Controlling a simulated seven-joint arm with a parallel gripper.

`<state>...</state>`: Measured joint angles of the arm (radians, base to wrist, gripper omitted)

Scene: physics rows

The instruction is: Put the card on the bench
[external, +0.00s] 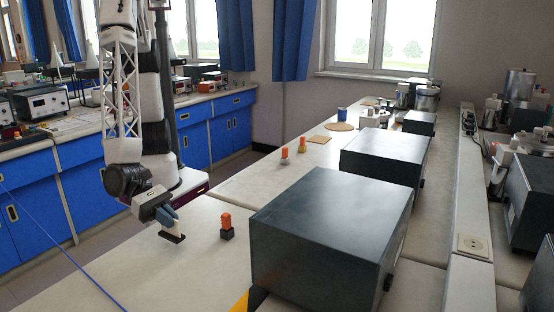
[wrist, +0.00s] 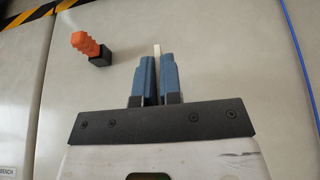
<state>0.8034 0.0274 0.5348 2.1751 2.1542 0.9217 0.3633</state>
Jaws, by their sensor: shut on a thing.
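My gripper (external: 169,219) is low over the near end of the pale bench (external: 120,275), its blue fingers pointing down. In the wrist view my gripper (wrist: 157,68) is closed on the card (wrist: 157,50), which shows as a thin whitish strip edge-on between the two fingers. Most of the card is hidden by the fingers. A dark flat shape lies just below the fingertips in the external view; I cannot tell if it is part of the card or shadow, or whether the card touches the bench.
An orange-topped piece on a black block (external: 227,227) stands right of my gripper; it also shows in the wrist view (wrist: 91,46). A large dark box (external: 335,235) stands further right. A blue cable (external: 62,245) runs at left.

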